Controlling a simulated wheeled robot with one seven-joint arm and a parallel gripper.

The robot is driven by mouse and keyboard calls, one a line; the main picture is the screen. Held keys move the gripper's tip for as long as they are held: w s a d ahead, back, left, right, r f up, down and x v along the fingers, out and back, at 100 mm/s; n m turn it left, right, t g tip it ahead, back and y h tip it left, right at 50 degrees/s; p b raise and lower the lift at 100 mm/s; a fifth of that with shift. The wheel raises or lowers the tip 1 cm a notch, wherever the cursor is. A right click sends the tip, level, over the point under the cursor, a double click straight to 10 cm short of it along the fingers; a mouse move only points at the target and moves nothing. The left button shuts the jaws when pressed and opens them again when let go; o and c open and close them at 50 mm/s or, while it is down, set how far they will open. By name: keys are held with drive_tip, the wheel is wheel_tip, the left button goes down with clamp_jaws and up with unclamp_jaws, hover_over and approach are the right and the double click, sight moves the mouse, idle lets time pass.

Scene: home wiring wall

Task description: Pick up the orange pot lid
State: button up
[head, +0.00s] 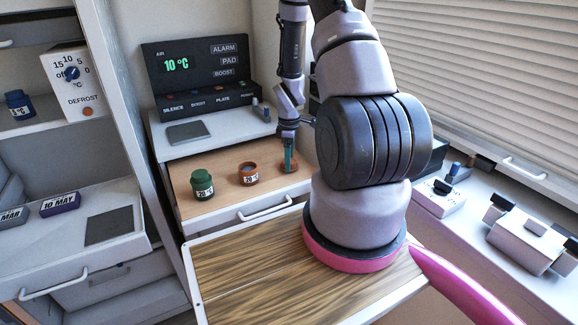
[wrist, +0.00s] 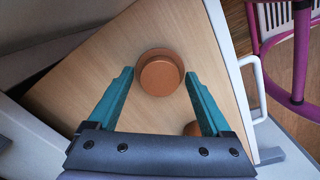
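The orange pot lid (wrist: 160,74) is a round orange-brown disc lying on the light wooden drawer board (wrist: 105,62). In the wrist view it sits between the tips of my gripper (wrist: 159,80), whose two teal fingers are open with a gap on each side. In the head view my gripper (head: 289,158) points down at the lid (head: 289,168), which the fingers partly cover. An orange pot (head: 248,173) with a white temperature label stands just left of the lid.
A green pot (head: 202,185) stands farther left on the same board. A white drawer handle (head: 265,209) runs along the front. Behind is a control panel (head: 202,73). A striped wooden surface (head: 240,275) lies in front.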

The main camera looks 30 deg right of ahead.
drive_tip(key=c, duration=1.1)
drive_tip(key=shift+o, duration=0.2)
wheel_tip(320, 180, up, 10)
drive_tip(key=f, duration=0.1)
drive_tip(key=a+r, duration=0.3)
drive_tip(key=a, duration=1.2)
drive_tip(key=shift+s+r, duration=0.25)
drive_tip(key=shift+r, duration=0.15)
